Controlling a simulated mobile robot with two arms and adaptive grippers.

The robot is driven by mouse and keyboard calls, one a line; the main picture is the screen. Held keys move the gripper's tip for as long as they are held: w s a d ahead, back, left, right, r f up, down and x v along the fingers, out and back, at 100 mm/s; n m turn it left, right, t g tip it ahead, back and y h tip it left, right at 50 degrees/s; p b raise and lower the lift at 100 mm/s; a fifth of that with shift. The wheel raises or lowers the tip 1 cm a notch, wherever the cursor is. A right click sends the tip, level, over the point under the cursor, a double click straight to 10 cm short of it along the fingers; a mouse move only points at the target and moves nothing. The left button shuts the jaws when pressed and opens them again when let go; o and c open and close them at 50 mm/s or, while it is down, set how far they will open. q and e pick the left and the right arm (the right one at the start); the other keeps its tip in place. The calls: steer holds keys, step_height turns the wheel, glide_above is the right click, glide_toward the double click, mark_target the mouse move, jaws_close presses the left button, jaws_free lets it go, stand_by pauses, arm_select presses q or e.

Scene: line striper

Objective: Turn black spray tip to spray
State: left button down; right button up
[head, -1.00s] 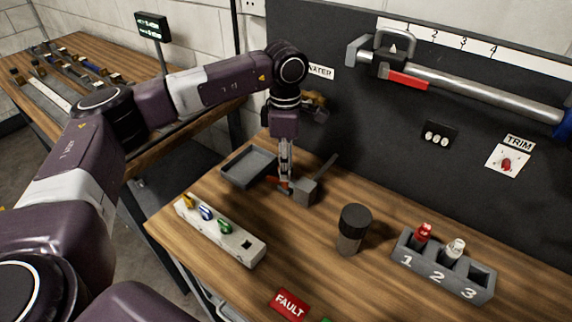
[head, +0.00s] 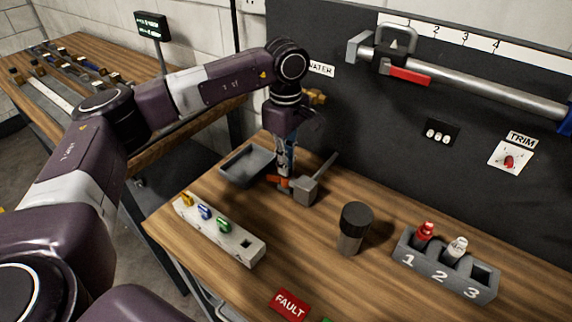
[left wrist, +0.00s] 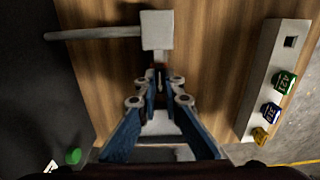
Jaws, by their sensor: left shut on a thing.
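A grey block with a grey bar (head: 308,188) sits on the wooden bench; in the left wrist view the block (left wrist: 157,30) is just ahead of the fingers. My left gripper (head: 284,177) points down beside the block's left side. In the left wrist view its blue-linked fingers (left wrist: 160,92) are shut on a small dark piece (left wrist: 157,76) against the block. This looks like the black spray tip, but the fingers mostly hide it, and I cannot tell which way it is turned. An orange part (head: 276,179) shows beside the fingertips. My right gripper is not in view.
A grey tray (head: 247,168) lies left of the gripper. A white strip (head: 243,246) with yellow, blue and green pieces is in front. A dark cylinder (head: 354,228) and a numbered holder (head: 445,265) with red and white tips stand right. A black panel (head: 400,160) rises behind.

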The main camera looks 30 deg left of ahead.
arm_select(q)
steer(key=c, duration=2)
jaws_free()
steer(key=shift+o, duration=0.5)
steer(key=o, duration=0.5)
steer(key=shift+c, duration=0.2)
steer(key=shift+r+p, duration=2.15)
steer(key=shift+r, duration=1.35)
